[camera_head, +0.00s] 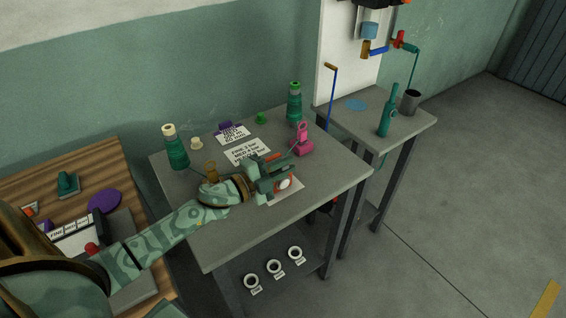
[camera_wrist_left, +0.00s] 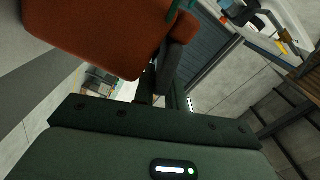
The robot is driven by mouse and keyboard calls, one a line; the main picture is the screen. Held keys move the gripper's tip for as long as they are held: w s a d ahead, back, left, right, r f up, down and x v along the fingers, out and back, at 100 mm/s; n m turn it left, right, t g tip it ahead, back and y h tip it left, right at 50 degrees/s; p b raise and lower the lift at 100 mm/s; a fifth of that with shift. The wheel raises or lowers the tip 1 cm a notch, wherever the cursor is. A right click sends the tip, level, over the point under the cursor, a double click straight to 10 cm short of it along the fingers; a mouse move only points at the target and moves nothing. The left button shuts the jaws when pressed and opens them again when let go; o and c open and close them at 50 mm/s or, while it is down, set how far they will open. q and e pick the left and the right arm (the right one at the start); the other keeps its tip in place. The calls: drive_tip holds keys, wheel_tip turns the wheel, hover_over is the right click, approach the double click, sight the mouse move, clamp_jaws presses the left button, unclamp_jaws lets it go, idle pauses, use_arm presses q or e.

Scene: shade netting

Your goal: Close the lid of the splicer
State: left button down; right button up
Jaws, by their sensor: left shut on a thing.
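My left gripper (camera_head: 276,175) reaches over the middle of the grey table from the left. It is shut on a part of what looks like the splicer, a small green and orange-red device (camera_head: 274,158) at its jaws. The gripper hides much of the device, so I cannot tell the lid's exact angle. In the left wrist view a large orange-red part (camera_wrist_left: 95,35) fills the top left, close to the camera. The grasp point itself is not clear there. My right gripper is not in view.
A pink device (camera_head: 302,141) stands just beyond on the grey table (camera_head: 225,240). Green thread cones (camera_head: 176,150) and (camera_head: 294,105) stand at the back, with printed cards (camera_head: 246,152) between. A second table (camera_head: 410,122) stands to the right. The grey table's front left is clear.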

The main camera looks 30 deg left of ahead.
use_arm(q)
drive_tip(key=shift+s+d+f+m+b, duration=0.15)
drive_tip(key=shift+f+m+b, duration=0.35)
drive_tip(key=shift+m, duration=0.6)
drive_tip(key=shift+f, duration=0.1)
drive_tip(key=c, duration=1.4)
unclamp_jaws()
drive_tip(key=shift+c, duration=0.2)
